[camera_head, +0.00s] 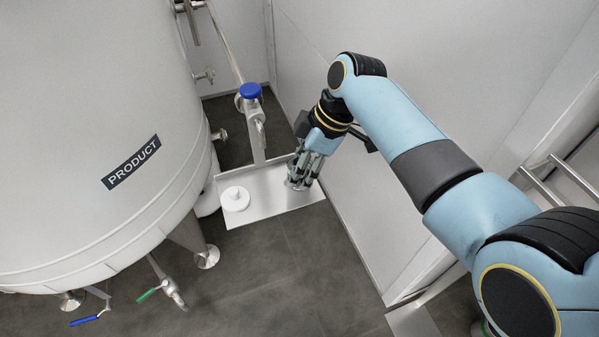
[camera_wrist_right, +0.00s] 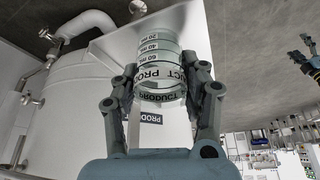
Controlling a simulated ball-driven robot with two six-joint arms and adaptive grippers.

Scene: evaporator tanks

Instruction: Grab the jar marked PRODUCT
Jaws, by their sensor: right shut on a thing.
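The jar (camera_wrist_right: 158,62) is clear, with a black graduated scale and a band of letters reading "CT PROD" in the right wrist view. My right gripper (camera_wrist_right: 163,88) is shut on it, one finger on each side. In the head view my right gripper (camera_head: 301,170) points down over the right part of a metal tray (camera_head: 265,205), beside the wall. Only a small part of the jar (camera_head: 295,185) shows there below the fingers. I cannot tell if the jar touches the tray.
A white round lid (camera_head: 235,199) lies on the tray's left part. A large tank (camera_head: 90,110) marked PRODUCT stands at left, with green-handled and blue-handled valves low down. A blue-capped valve (camera_head: 250,91) rises behind the tray. The wall is close on the right.

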